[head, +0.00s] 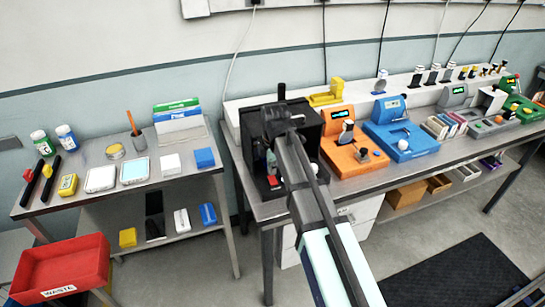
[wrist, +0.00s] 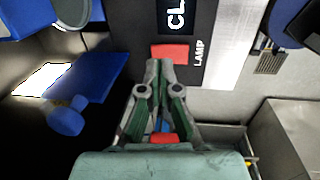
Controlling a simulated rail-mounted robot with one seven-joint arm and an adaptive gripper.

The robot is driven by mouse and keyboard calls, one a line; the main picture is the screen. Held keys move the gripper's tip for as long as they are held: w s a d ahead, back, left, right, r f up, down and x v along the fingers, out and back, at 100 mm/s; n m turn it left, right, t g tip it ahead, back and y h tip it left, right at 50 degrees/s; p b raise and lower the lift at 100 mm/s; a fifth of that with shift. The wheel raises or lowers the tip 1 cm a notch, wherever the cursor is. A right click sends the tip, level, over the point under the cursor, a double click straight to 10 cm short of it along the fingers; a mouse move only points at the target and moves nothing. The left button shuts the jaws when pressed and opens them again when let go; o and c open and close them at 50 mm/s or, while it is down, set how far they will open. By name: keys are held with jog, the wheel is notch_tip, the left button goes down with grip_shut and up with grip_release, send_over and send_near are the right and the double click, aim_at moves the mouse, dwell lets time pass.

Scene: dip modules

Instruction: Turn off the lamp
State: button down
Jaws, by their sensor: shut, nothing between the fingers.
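A red button (wrist: 170,53) sits on a dark panel beside the printed word LAMP in the wrist view. My gripper (wrist: 158,65) is shut and empty, its fingertips just below the button in the picture. I cannot tell whether they touch it.
Orange (head: 352,158) and blue (head: 402,140) modules stand right of the black box. A side table (head: 100,200) on the left holds bottles and small boxes. A red waste bin (head: 62,270) is at lower left. A blue part (wrist: 95,75) lies left of my fingers.

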aim_at(273, 180)
jog(key=shift+w+f, duration=0.1)
jog(key=shift+f, duration=0.9)
jog(key=shift+w+a+f, duration=0.1)
jog(key=shift+w+f, duration=0.05)
jog(key=shift+f, duration=0.3)
jog(key=shift+r, duration=0.2)
jog(key=shift+s, duration=0.25)
